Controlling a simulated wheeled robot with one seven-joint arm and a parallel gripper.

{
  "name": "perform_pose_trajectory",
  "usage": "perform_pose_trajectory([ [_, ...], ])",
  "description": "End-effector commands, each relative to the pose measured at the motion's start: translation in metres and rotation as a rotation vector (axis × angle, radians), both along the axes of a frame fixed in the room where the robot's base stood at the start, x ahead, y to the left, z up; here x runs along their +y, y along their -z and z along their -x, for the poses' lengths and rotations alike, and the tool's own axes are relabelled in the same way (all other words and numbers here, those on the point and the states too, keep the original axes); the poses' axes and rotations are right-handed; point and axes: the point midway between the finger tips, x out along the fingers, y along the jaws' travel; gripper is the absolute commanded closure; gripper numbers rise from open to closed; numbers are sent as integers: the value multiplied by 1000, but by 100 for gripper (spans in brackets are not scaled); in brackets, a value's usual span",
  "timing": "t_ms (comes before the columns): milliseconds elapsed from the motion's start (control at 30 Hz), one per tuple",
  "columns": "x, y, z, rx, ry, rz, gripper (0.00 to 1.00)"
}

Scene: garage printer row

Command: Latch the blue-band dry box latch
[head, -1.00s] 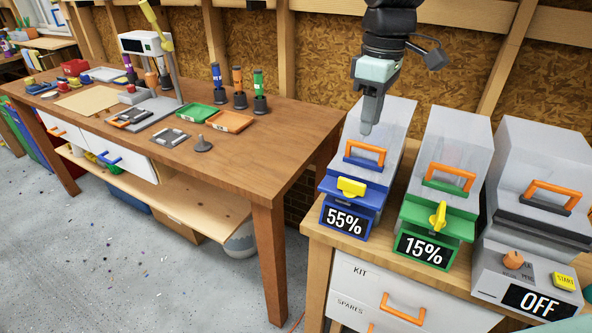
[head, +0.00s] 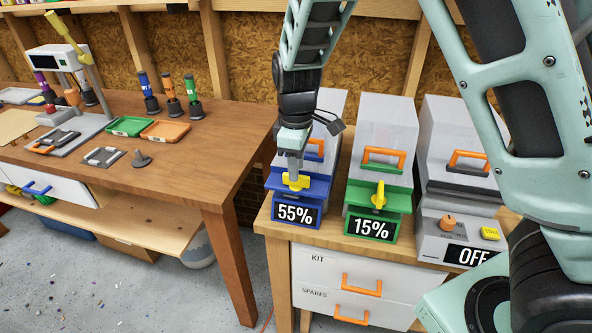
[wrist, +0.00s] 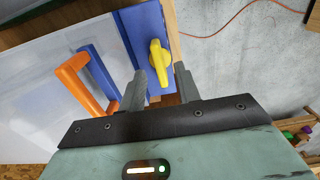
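The blue-band dry box (head: 325,115) is a pale box with a blue band, an orange handle and a 55% display. Its yellow latch (head: 297,182) lies sideways along the band; the latch (wrist: 159,56) also shows in the wrist view. My gripper (head: 295,177) points down at the latch and partly covers it in the head view. In the wrist view, the fingers of my gripper (wrist: 160,72) are apart with nothing held. The near end of the latch shows between the fingertips; I cannot tell whether they touch it.
The green-band dry box (head: 387,130) stands close on the right, its yellow latch upright. A grey unit reading OFF (head: 455,235) stands beyond it. The box's orange handle (wrist: 78,85) is close beside my fingers. A wooden workbench (head: 190,165) holds trays and tools on the left.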

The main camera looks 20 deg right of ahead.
Motion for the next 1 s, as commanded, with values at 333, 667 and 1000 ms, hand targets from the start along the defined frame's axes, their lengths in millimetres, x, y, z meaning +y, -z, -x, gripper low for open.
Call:
perform_pose_trajectory([
  [333, 0, 25, 0, -1, 0, -1, 67],
  [667, 0, 25, 0, 0, 0, -1, 98],
  [1000, 0, 24, 0, 0, 17, -1, 100],
])
